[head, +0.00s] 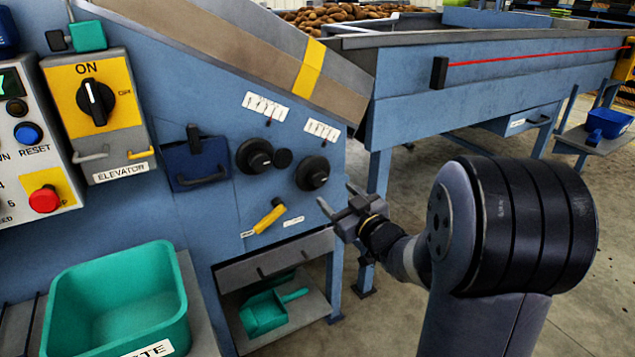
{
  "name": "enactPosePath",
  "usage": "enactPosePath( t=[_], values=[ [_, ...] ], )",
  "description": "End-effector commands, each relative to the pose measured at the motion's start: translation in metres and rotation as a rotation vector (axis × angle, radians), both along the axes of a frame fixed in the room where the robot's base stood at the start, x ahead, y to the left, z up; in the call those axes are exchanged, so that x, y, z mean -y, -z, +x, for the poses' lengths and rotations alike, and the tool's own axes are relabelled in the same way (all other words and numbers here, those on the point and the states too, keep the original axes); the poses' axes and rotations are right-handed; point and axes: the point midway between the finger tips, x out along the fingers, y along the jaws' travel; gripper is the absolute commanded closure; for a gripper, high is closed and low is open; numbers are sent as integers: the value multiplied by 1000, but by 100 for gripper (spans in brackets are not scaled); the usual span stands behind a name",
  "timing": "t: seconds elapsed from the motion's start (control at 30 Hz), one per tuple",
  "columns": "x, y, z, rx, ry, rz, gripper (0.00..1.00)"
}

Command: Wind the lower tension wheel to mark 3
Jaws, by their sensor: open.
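Two black hand wheels sit on the blue machine panel. The left wheel (255,156) is a little higher, with a dark knob beside it on the right. The right wheel (312,173) is lower in the picture, near the panel's right edge. A white scale plate (266,106) is above the left wheel and another plate (322,130) is above the right one. Their marks are too small to read. My gripper (336,197) is open and empty, below and right of the right wheel, apparently apart from it. Its fingers point toward the panel.
A yellow-handled lever (270,216) is on the panel below the wheels. A blue box (197,163) and the ELEVATOR switch (95,103) are to the left. A green bin (115,299) stands at lower left. A green scoop (268,311) lies in the opening below.

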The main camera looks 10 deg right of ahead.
Motion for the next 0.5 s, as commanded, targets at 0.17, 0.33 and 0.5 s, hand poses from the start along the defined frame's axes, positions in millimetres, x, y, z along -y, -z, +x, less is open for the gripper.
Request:
enactPosePath(
  t=[0.17, 0.33, 0.5],
  values=[
    [-12, 3, 34, 0, -3, 0, 39],
    [-20, 2, 60, 0, -1, 0, 39],
    [-25, 1, 74, 0, 0, 1, 39]
  ],
)
